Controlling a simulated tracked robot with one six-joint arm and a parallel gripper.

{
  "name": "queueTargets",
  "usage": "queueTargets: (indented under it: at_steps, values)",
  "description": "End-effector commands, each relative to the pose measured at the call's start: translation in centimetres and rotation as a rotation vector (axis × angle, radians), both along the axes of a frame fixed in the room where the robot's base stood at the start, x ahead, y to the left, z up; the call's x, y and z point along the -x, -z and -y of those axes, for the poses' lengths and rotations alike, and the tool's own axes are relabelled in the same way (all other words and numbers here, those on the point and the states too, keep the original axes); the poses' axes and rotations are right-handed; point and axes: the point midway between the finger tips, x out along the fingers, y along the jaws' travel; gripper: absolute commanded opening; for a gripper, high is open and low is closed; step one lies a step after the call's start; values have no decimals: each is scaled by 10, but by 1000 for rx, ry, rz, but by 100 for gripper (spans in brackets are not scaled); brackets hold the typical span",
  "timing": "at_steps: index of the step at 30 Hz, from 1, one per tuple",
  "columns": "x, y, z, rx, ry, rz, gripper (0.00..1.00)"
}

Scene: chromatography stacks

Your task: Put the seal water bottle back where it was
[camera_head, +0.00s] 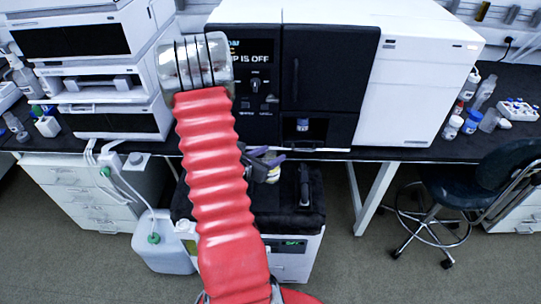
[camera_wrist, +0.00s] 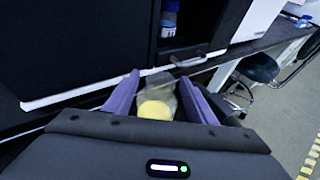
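My gripper (camera_wrist: 160,82) has purple fingers on both sides of a small clear bottle with a yellow cap (camera_wrist: 154,110), which I take to be the seal water bottle. The gripper appears shut on it, though the exact contact is hard to see. In the head view my gripper (camera_head: 266,158) is in front of the dark instrument, below the bench edge level, with the bottle (camera_head: 270,175) partly hidden by it. A blue-capped bottle (camera_head: 303,124) stands in the open recess at the instrument's lower middle; it also shows in the wrist view (camera_wrist: 168,22).
The white and black instrument (camera_head: 405,95) stands on the dark bench. Stacked modules (camera_head: 95,75) are at the left. Several small bottles (camera_head: 453,127) and a rack (camera_head: 517,110) are at the right. A chair (camera_head: 485,185) and a white jug (camera_head: 163,243) stand on the floor.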

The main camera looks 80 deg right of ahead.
Motion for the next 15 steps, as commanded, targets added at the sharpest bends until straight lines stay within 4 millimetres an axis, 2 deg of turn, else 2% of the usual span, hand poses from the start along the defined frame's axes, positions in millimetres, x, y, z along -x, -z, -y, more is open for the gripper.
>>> queueTargets:
  at_steps: [8, 15]
  values:
    - [0, -1, 0, 0, 0, 1, 51]
    - [-8, -10, -18, 1, -2, 0, 51]
